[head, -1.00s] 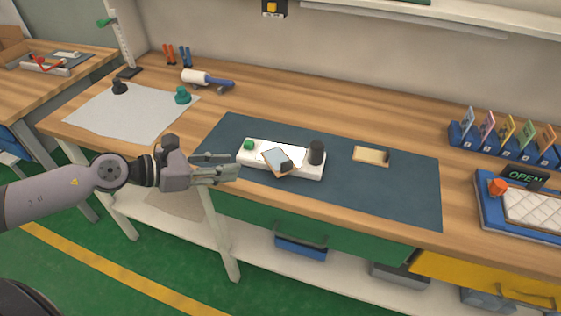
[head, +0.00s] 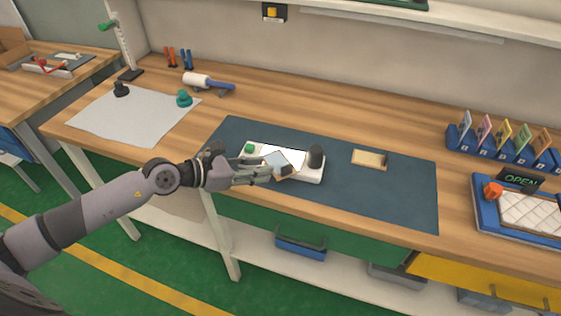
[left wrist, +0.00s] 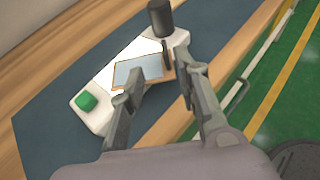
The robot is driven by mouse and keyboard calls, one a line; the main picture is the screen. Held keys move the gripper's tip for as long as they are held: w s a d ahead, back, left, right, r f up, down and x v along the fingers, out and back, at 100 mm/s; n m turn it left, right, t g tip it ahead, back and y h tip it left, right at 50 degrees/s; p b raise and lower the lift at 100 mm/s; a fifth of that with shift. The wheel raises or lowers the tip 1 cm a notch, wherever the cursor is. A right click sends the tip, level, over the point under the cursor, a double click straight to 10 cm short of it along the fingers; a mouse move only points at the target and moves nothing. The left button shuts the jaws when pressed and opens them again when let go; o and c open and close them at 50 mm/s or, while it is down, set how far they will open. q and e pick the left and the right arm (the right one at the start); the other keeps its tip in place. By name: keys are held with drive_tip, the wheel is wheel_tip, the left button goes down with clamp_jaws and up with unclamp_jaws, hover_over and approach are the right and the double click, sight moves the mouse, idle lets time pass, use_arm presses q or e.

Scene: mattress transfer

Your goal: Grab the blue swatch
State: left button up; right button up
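The light-blue swatch (head: 279,160), a small panel with a tan edge, lies tilted across a white device (head: 309,176) on the dark mat. It also shows in the left wrist view (left wrist: 138,71), with a dark bar at its right end. My left gripper (head: 266,173) reaches in from the left, with its fingertips at the near side of the swatch and partly over it in the picture. In the left wrist view its two fingers (left wrist: 160,78) are spread, one on each side of the swatch's near right part. Whether they touch it I cannot tell. My right gripper is out of view.
The white device carries a green knob (head: 249,147) and a black cylinder (head: 316,157) close to the swatch. A tan block (head: 370,158) lies right on the dark mat (head: 410,195). A blue rack (head: 495,148) holds several coloured cards at the back right. The mat's right part is mostly clear.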

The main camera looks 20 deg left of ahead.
sight(284, 167)
use_arm(q)
drive_tip(key=x, duration=0.3)
drive_tip(key=shift+w+d+f+p, duration=0.1)
drive_tip(key=shift+w+d+p, duration=0.15)
drive_tip(key=shift+p, duration=0.1)
drive_tip(key=x, duration=0.2)
drive_tip(key=p+x, duration=0.1)
drive_tip(key=x, duration=0.1)
drive_tip(key=shift+d+f+p, duration=0.15)
drive_tip(key=shift+d+p, duration=0.15)
drive_tip(key=shift+d, duration=0.15)
drive_tip(key=shift+w+d+f, duration=0.15)
drive_tip(key=shift+c, duration=0.2)
clamp_jaws()
